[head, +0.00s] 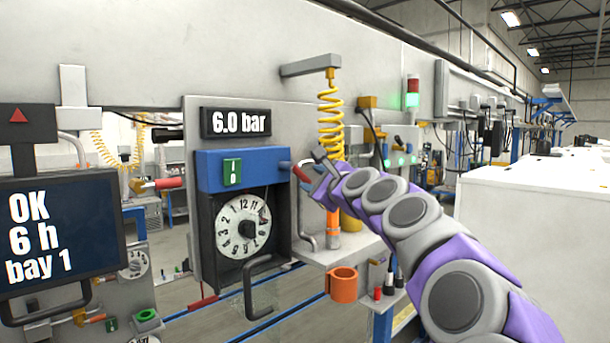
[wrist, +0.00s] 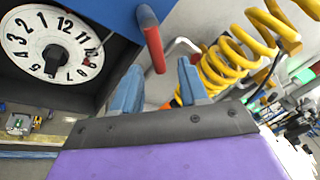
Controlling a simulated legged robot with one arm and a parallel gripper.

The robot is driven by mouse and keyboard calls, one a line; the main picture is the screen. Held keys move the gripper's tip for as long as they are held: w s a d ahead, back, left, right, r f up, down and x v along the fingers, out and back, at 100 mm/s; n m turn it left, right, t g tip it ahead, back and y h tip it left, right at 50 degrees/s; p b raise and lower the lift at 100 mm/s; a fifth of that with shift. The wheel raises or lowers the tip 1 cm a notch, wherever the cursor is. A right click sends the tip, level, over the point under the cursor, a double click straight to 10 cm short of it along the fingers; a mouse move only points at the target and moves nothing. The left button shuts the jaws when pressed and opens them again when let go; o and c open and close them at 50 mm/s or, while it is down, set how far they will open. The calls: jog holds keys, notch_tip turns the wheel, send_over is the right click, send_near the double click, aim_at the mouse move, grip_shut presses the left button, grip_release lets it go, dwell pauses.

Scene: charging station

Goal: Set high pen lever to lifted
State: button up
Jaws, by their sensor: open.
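A red-gripped lever (head: 300,174) sticks out from the right side of the blue box (head: 207,170) above the dial. In the wrist view the lever (wrist: 151,46) hangs down from the blue housing, with its red end above the gap between my fingers. My gripper (head: 316,164) is beside the lever in the head view. In the wrist view my gripper (wrist: 160,82) has its two blue fingers apart with nothing between them. I cannot tell whether a finger touches the lever. The clock-like dial (head: 243,228) shows its numbers and black knob.
A "6.0 bar" display (head: 235,123) is above the blue box. A yellow coiled hose (head: 330,115) hangs behind my gripper. A black handle (head: 262,287) juts out below the dial. An orange ring holder (head: 342,284) is under the shelf. A status screen (head: 62,232) stands at left.

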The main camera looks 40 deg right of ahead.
aim_at(302, 178)
jog(key=w, duration=0.5)
jog(key=shift+a+p, duration=0.25)
jog(key=shift+p, duration=0.05)
jog(key=shift+w+d, duration=0.35)
jog(key=shift+w, duration=0.05)
jog(key=shift+w+d, duration=0.1)
jog(key=shift+d, duration=0.5)
jog(key=shift+a, duration=0.55)
jog(key=c, duration=0.4)
grip_shut()
jog(key=shift+f, duration=0.1)
